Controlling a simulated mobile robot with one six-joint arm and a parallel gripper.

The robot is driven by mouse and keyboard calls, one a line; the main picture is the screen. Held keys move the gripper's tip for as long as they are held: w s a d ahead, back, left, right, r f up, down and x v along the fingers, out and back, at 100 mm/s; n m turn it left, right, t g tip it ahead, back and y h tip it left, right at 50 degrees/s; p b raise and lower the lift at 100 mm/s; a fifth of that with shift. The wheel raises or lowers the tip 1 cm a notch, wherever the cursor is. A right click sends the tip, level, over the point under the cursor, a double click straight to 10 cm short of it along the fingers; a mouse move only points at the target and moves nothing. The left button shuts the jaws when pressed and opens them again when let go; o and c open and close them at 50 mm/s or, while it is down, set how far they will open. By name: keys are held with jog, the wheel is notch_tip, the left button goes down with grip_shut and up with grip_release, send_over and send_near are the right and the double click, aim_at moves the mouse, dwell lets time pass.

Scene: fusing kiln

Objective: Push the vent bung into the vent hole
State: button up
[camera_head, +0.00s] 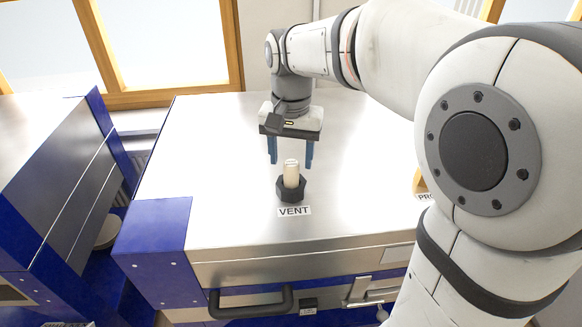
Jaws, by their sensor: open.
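The vent bung (291,172) is a cream-coloured cylinder. It stands upright in a dark faceted collar (291,190) on the kiln lid, just behind a white label reading VENT. A good part of the bung shows above the collar; how deep it sits inside cannot be seen. The vent hole itself is hidden by the bung and collar. My gripper (291,153) points down over the lid, above and apparently a little behind the bung. Its two blue fingers are apart, with nothing visible between them. Whether a finger touches the bung cannot be told.
The kiln's silver lid (210,170) is broad and mostly clear. A dark handle (250,302) and a latch are on its front. My arm covers the right side, partly hiding another label (425,197). A blue and grey cabinet (60,170) stands at left across a gap.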

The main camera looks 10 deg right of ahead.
jog(key=shift+r, duration=1.8)
